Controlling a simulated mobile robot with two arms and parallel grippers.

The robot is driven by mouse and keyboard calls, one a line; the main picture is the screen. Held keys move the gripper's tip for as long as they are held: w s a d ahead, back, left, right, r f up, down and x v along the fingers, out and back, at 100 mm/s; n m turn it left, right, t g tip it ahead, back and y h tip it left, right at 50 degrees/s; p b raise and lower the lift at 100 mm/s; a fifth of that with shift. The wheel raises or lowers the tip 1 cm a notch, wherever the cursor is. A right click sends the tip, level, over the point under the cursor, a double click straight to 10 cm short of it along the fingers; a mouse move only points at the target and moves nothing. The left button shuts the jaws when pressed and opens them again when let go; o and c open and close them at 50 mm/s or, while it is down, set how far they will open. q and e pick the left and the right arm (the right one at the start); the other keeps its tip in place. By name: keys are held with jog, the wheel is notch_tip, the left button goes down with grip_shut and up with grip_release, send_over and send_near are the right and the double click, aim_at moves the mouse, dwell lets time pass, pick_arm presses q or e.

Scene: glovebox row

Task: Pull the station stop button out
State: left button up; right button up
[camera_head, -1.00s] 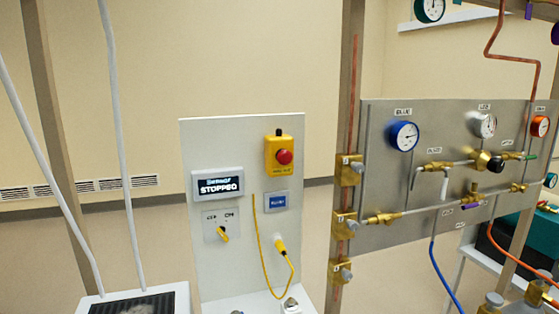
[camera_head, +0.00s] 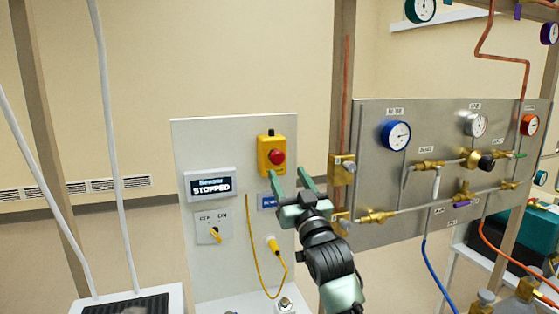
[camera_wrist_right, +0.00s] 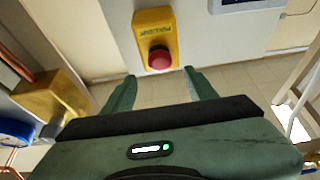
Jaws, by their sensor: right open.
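The station stop button is a red mushroom button (camera_head: 277,157) on a yellow box (camera_head: 265,143) at the upper right of a white panel. My right gripper (camera_head: 291,173) is open and empty, just below and in front of the box. In the right wrist view the red button (camera_wrist_right: 159,58) on its yellow box lies ahead of the two green fingers (camera_wrist_right: 160,82), between their lines and apart from them. A display (camera_head: 209,185) on the panel reads STOPPED. My left gripper is not in view.
Left of the gripper, the panel holds a yellow switch (camera_head: 215,234) and a yellow cable (camera_head: 259,262). To the right stand brass fittings (camera_head: 342,169) on a post and a metal gauge panel (camera_head: 385,165). A blue label (camera_head: 267,202) lies partly behind my gripper.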

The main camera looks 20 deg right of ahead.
aim_at(279, 159)
jog(key=p+x, duration=0.2)
jog(key=x, duration=0.5)
jog(key=shift+w+a, duration=0.1)
jog(key=shift+w, duration=0.1)
jog(key=shift+f, duration=0.1)
grip_shut()
